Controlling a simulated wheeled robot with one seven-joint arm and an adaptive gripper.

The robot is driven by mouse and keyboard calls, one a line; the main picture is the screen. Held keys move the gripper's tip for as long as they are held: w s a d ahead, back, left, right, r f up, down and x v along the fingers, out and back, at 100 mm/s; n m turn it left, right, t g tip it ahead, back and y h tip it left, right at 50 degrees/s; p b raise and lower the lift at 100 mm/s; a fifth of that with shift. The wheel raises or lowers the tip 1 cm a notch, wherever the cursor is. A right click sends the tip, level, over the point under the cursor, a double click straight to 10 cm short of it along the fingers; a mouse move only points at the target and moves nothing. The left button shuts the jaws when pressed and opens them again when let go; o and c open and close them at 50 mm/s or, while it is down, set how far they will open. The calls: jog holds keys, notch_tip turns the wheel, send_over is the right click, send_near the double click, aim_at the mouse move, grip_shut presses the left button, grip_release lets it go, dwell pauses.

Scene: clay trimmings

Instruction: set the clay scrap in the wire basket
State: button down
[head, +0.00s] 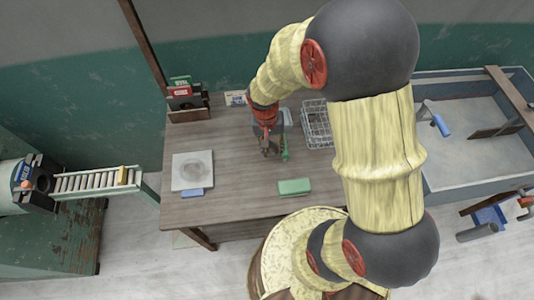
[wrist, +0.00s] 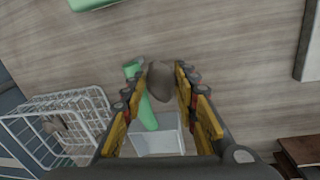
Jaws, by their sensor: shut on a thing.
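A grey-brown clay scrap (wrist: 160,82) sits between the two fingers of my gripper (wrist: 161,70) in the wrist view, and the gripper is shut on it. In the head view my gripper (head: 267,147) is over the middle of the wooden table, to the left of the wire basket. The white wire basket (head: 317,122) stands on the table toward the back right. It also shows at the lower left of the wrist view (wrist: 58,104), with a greyish-brown lump inside. My arm crosses close to the basket's right side in the head view.
A green tool (wrist: 146,113) lies just beyond the fingers, near a pale open box (wrist: 158,142). A green block (head: 294,187) lies at the table's front, and a pale slab (head: 192,170) at the left. A dark holder (head: 187,103) stands at the back left.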

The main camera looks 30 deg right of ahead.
jog(key=shift+w+a+f, duration=0.3)
jog(key=shift+w+f, duration=0.1)
jog(key=shift+f, duration=0.25)
jog(key=shift+w+a+f, duration=0.3)
jog(key=shift+w+f, duration=0.1)
jog(key=shift+f, duration=0.2)
jog(key=shift+w+f+b, duration=0.15)
jog(key=shift+f+b, duration=0.7)
jog(key=shift+f, duration=0.8)
jog(key=c, duration=1.6)
grip_release()
jog(key=shift+c, duration=0.2)
